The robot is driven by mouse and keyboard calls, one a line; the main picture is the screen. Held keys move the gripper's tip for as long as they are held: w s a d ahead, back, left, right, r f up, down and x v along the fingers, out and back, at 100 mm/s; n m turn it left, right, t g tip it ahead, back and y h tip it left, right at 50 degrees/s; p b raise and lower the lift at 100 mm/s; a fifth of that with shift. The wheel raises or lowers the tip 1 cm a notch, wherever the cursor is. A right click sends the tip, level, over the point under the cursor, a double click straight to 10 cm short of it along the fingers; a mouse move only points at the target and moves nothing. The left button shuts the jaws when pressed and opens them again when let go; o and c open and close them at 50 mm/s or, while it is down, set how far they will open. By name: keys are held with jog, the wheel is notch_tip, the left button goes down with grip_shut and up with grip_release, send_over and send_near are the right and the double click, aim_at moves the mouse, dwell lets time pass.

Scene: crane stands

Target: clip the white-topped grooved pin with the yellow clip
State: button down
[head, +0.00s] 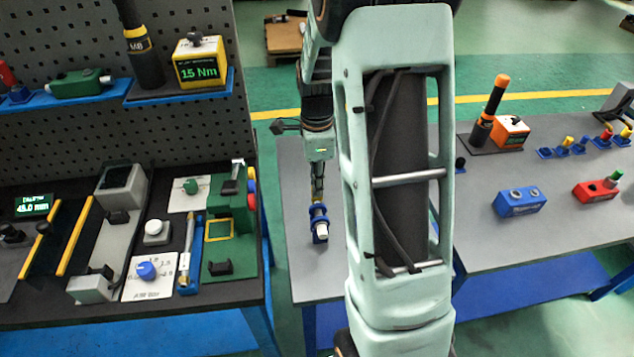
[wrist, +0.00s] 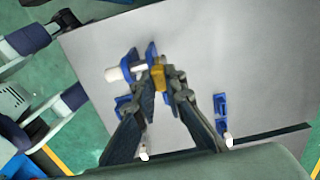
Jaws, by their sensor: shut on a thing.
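My gripper (wrist: 160,88) is shut on the yellow clip (wrist: 158,78), held between its fingertips. A pin with a white top (wrist: 115,74) lies across a blue stand (wrist: 151,52), its white end pointing left in the wrist view. The clip is at the stand's right side, close to the pin's other end. I cannot tell whether it touches the pin, and the groove is not clear. In the head view my gripper (head: 318,188) points down just above the blue stand (head: 318,212), with the white top (head: 321,230) facing the near side.
Two more white ends (wrist: 144,155) (wrist: 229,141) show beside blue stands (wrist: 122,104) (wrist: 220,106) near my fingers. The grey table (head: 296,190) is otherwise bare there. A dark tool bench (head: 60,300) stands left; another table (head: 540,225) with blue and red blocks stands right.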

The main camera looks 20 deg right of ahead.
jog(key=shift+f+b, duration=0.6)
jog(key=shift+f, duration=0.3)
jog(key=c, duration=1.9)
grip_release()
jog(key=shift+r, duration=0.1)
jog(key=shift+r+p, duration=2)
jog(key=shift+r, duration=0.55)
jog(key=shift+f, duration=0.1)
